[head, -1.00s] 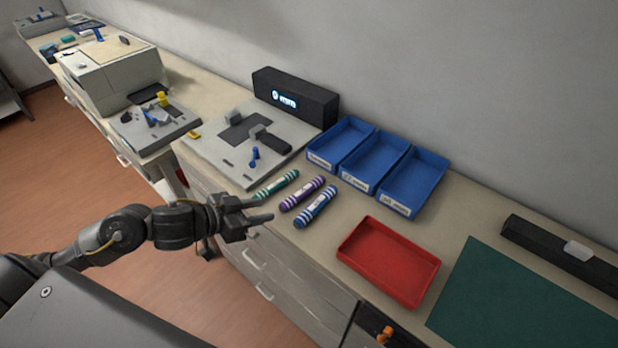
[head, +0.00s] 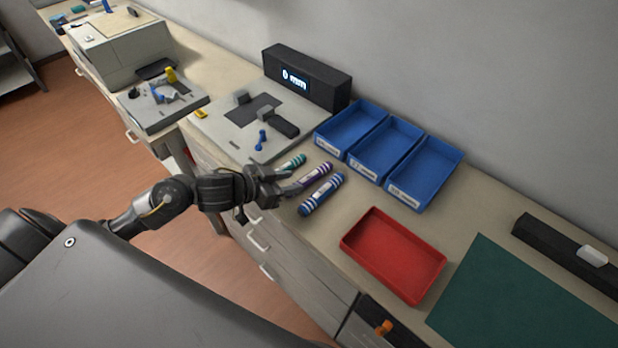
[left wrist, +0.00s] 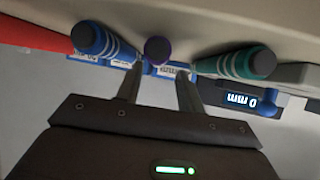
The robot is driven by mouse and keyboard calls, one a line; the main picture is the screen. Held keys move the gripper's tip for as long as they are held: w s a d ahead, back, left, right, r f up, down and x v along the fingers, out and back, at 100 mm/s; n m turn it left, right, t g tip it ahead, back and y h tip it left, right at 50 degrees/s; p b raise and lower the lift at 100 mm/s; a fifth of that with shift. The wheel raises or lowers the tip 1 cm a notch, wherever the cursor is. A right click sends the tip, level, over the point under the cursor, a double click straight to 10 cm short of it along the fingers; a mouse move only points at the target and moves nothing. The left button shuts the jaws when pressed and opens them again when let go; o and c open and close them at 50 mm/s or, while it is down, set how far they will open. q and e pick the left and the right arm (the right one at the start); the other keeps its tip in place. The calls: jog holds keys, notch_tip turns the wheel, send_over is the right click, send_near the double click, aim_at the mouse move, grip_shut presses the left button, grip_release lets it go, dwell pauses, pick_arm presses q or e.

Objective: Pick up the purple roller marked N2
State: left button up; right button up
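The purple roller (head: 318,172) with white bands lies on the counter between a teal roller (head: 292,162) and a blue roller (head: 321,194). Its label is too small to read. My left gripper (head: 292,184) is at the purple roller's near end, partly covering it. In the left wrist view, the fingers of my left gripper (left wrist: 160,80) are apart with nothing held between them. The purple roller's end (left wrist: 157,50) faces that camera, just beyond and between the fingertips. The blue roller (left wrist: 100,42) and teal roller (left wrist: 238,64) flank it. My right gripper is not in view.
Three blue bins (head: 375,182) stand behind the rollers. A red tray (head: 347,243) is to the right, before a green mat (head: 480,262). A grey fixture plate (head: 222,136) and black display box (head: 318,92) are at the back left.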

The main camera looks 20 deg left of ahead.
aim_at(304, 178)
pick_arm(q)
jog(key=shift+w+d, duration=0.25)
jog(key=shift+w, duration=0.15)
jog(key=x, duration=0.4)
jog(key=shift+w+d+f+p, duration=0.1)
jog(key=shift+d+p, duration=0.1)
jog(key=shift+p, duration=0.2)
jog(key=shift+c, duration=0.2)
grip_shut()
